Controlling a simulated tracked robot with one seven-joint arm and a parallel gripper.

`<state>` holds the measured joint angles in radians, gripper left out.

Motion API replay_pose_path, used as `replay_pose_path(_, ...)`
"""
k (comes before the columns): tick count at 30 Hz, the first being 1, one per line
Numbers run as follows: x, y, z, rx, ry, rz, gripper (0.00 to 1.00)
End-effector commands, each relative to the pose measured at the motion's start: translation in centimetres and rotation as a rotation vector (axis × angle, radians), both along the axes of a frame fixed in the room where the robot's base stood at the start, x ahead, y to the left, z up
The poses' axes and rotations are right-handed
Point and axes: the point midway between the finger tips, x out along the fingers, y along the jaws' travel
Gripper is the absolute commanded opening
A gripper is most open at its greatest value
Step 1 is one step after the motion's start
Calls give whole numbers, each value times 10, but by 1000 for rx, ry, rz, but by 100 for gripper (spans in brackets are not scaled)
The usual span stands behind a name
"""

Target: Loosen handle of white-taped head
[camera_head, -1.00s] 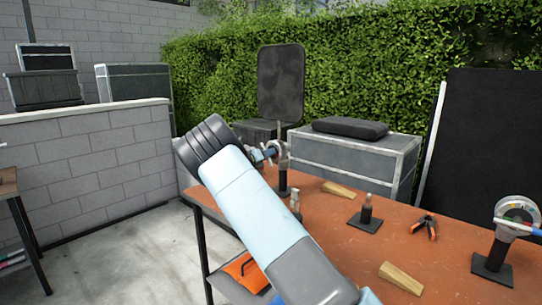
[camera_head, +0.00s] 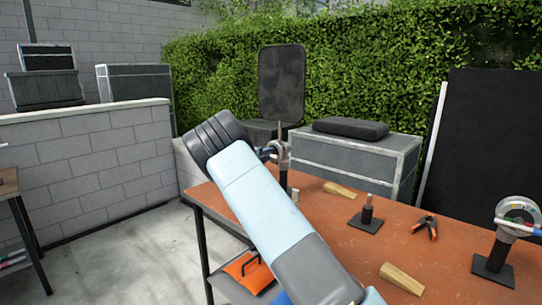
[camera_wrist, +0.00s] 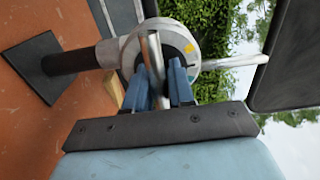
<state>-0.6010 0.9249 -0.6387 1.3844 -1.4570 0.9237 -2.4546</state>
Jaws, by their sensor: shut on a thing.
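A grip head (camera_head: 284,152) stands on a dark post near the far left end of the orange table. The wrist view shows its round grey disc (camera_wrist: 172,42) with a yellow mark, and a pale rod (camera_wrist: 232,61) running out to the right. My gripper (camera_head: 266,152) is at this head, partly hidden behind my forearm. In the wrist view its blue fingers (camera_wrist: 160,82) are shut on a silver bar, the handle (camera_wrist: 155,62). I cannot make out white tape clearly. A second head (camera_head: 518,215) with coloured marks stands at the table's right end.
The floor at left is clear.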

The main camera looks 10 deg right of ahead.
Motion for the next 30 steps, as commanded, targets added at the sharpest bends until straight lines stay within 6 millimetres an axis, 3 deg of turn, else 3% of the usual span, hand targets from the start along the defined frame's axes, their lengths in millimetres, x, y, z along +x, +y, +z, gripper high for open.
replay_pose_path(12,0,3,-3,-111,158,5,0)
replay_pose_path(29,0,1,-4,-128,183,1,0)
replay_pose_path(30,0,1,-4,-128,183,1,30)
